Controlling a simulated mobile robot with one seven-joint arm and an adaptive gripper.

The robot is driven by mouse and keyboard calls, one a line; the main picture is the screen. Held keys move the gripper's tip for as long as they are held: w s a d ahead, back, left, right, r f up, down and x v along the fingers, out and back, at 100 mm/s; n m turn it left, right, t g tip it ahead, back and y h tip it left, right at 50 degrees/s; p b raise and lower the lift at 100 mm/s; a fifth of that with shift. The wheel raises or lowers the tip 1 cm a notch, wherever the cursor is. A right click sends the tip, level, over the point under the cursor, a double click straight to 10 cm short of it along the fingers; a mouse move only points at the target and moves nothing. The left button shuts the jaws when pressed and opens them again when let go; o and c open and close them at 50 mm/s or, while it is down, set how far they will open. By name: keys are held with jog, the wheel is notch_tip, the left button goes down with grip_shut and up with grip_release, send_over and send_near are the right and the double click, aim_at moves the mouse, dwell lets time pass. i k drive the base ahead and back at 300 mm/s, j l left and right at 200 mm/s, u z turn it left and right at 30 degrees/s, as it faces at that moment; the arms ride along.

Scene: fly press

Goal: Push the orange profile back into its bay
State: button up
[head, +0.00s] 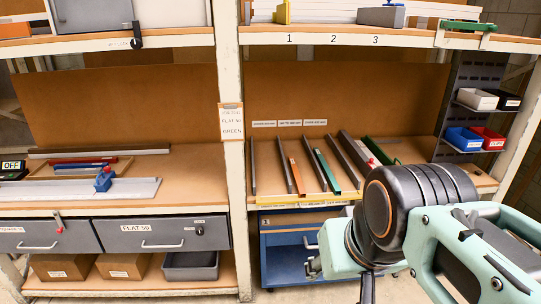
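The orange profile (297,177) lies lengthwise on the right-hand shelf, between dark bars, with its near end close to the yellow-labelled front edge (290,202). The green profile (327,171) lies in the bay to its right, its near end also towards the front. My arm fills the lower right in front of the shelf. A small grey part at its left end (313,267) may be my gripper, lower than the shelf edge and apart from the orange profile. Its fingers cannot be made out, nor whether it holds anything.
Dark bars (253,165) divide the shelf into bays. A red-and-white item (367,153) lies farther right. A white post (235,150) stands left of the bays. A blue cabinet (285,250) is below. Bins (463,138) hang at right.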

aim_at(300, 188)
jog(key=i+z, duration=0.1)
jog(key=z, duration=0.3)
jog(key=i+z, duration=0.15)
jog(key=z, duration=0.2)
jog(key=i+j+z, duration=0.1)
jog(key=z, duration=0.3)
jog(key=i+j+z, duration=0.4)
jog(key=j, duration=0.35)
jog(key=i+j+z, duration=0.1)
jog(key=i+j, duration=0.15)
jog(key=j, duration=0.15)
jog(key=i+j+z, duration=0.1)
jog(key=j, duration=0.3)
jog(key=i+j+z, duration=0.15)
jog(key=j, duration=0.15)
jog(key=i+j+z, duration=0.1)
jog(key=j, duration=0.2)
jog(key=l+u, duration=0.35)
jog(key=k+j, duration=0.05)
